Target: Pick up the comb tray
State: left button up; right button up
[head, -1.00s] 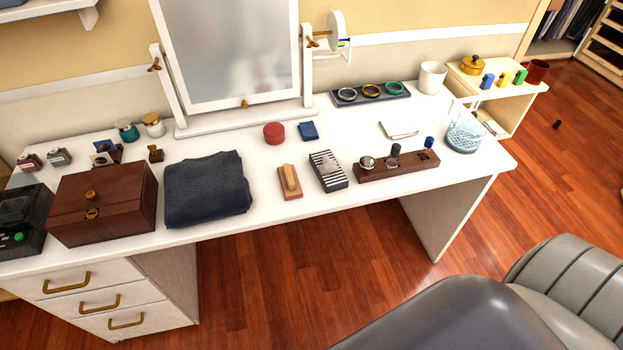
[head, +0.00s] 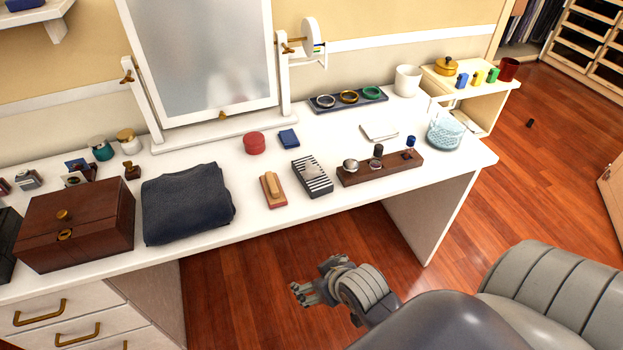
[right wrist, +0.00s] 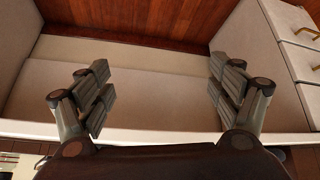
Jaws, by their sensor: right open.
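A small black-and-white striped tray (head: 312,177) lies on the white dressing table, right of the brush; it looks most like the comb tray, though I cannot make out a comb for sure. A small grey shape lies on its top. My right gripper (head: 303,291) is in front of the table and below its top edge, over the floor, well apart from the tray. In the right wrist view the same gripper (right wrist: 165,92) has its fingers wide apart with nothing between them; the tray does not show there. My left gripper is not in view.
A wooden brush (head: 273,190) lies close left of the tray, and a wooden holder (head: 380,168) with small round items close right. A red round box (head: 254,143) and blue box (head: 289,139) lie behind. A folded dark cloth (head: 187,203) is farther left. The table front is bare.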

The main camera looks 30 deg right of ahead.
aim_at(313, 174)
jog(key=w+d+r+m+t+h, duration=0.1)
jog(key=w+d+r+t, duration=0.1)
jog(key=w+d+r, duration=0.1)
jog(key=w+d+r+m+t+h, duration=0.1)
jog(key=w+d+r+t, duration=0.1)
jog(key=w+d+r, duration=0.2)
jog(key=w+d+r+m+t+h, duration=0.1)
jog(key=w+d+r+t, duration=0.2)
jog(key=w, duration=0.3)
jog(key=shift+d+r, duration=0.4)
jog(key=shift+r, duration=0.1)
jog(key=shift+w+d, duration=0.15)
jog(key=shift+w, duration=0.25)
jog(key=x, duration=0.5)
jog(key=shift+d+x, duration=0.15)
jog(key=shift+x, duration=1.1)
jog(key=shift+d+x, duration=0.15)
jog(key=shift+x, duration=1.05)
jog(key=shift+s, duration=0.1)
jog(key=c, duration=1.2)
